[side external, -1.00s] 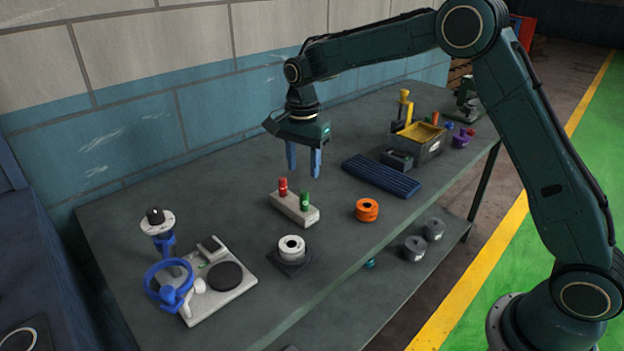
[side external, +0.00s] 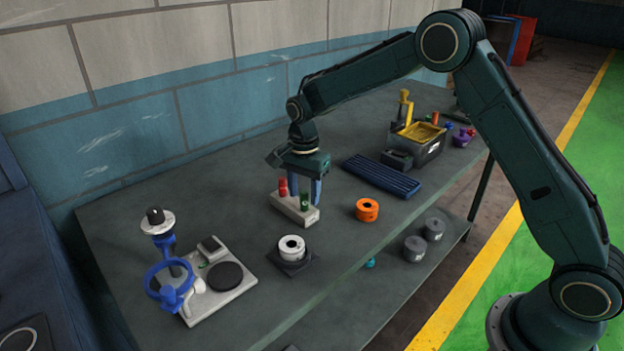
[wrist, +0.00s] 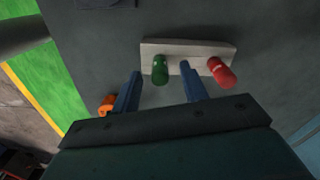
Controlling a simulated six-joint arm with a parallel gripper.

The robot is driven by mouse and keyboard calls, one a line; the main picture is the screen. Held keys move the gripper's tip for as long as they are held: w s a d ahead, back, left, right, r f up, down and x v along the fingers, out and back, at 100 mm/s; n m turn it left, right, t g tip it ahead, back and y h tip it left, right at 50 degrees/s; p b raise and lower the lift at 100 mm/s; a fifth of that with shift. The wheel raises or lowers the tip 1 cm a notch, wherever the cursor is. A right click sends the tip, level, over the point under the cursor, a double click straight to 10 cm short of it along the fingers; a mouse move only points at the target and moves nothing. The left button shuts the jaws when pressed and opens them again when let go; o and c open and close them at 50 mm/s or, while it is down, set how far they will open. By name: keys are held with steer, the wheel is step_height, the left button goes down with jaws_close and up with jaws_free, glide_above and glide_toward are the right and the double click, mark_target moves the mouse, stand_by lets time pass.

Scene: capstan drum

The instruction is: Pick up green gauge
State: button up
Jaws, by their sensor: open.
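The green gauge (side external: 304,201) is a small green cylinder standing in a pale block (side external: 292,208) on the bench. A red gauge (side external: 283,187) stands in the same block, to its left. My gripper (side external: 305,194) points down at the block with its blue fingers apart. In the wrist view the green gauge (wrist: 160,69) shows between and beyond the two fingertips (wrist: 161,72), nearer the left finger. The red gauge (wrist: 220,72) lies outside the right finger. I cannot tell whether either finger touches the green gauge.
An orange spool (side external: 367,210) sits right of the block, near the bench's front edge. A white spool on a dark base (side external: 291,248) stands in front. A blue ribbed mat (side external: 381,176) lies behind to the right.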

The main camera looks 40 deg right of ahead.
steer(key=shift+f, duration=0.65)
jaws_close()
